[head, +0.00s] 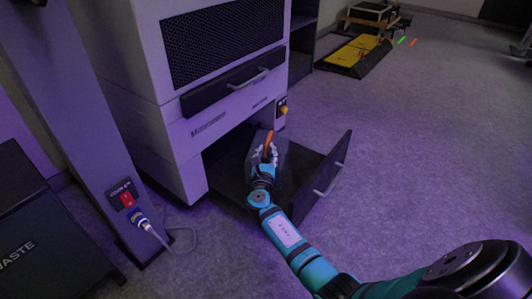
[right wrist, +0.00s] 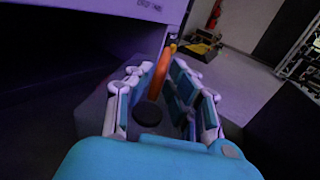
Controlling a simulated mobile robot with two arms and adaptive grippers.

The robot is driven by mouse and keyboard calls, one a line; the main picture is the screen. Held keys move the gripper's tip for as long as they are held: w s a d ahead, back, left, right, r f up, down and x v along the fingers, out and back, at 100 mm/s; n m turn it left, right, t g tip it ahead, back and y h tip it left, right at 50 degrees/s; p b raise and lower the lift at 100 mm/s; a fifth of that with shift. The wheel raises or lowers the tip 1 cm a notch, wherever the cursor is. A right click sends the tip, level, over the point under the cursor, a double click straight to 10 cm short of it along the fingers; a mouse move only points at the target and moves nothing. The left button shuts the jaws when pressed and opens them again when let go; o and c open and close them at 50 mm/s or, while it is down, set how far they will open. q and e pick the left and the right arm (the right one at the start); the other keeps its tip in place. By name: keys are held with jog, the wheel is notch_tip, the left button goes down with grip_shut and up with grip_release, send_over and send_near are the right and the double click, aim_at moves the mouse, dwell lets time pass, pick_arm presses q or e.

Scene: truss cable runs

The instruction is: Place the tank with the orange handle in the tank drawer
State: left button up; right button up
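The tank (head: 284,158) is a dark grey box with an orange handle (head: 269,144) on top. In the head view it appears to stand inside the open tank drawer (head: 225,170), towards its right side; its base is partly hidden by my arm. My right gripper (head: 265,160) is at the top of the tank. In the right wrist view, its fingers (right wrist: 158,100) are spread on either side of the orange handle (right wrist: 160,72), with a visible gap between them. A round black cap (right wrist: 147,114) shows below the handle. My left gripper is not in view.
The drawer's front panel (head: 333,170) juts out over the floor. The white cabinet (head: 160,110) stands above the drawer. A column with a red switch (head: 126,199) and a plugged cable is at the left, beside a waste bin (head: 40,240). The floor at right is mostly clear.

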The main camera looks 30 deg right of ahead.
jog(key=o, duration=0.3)
jog(key=shift+r, duration=0.15)
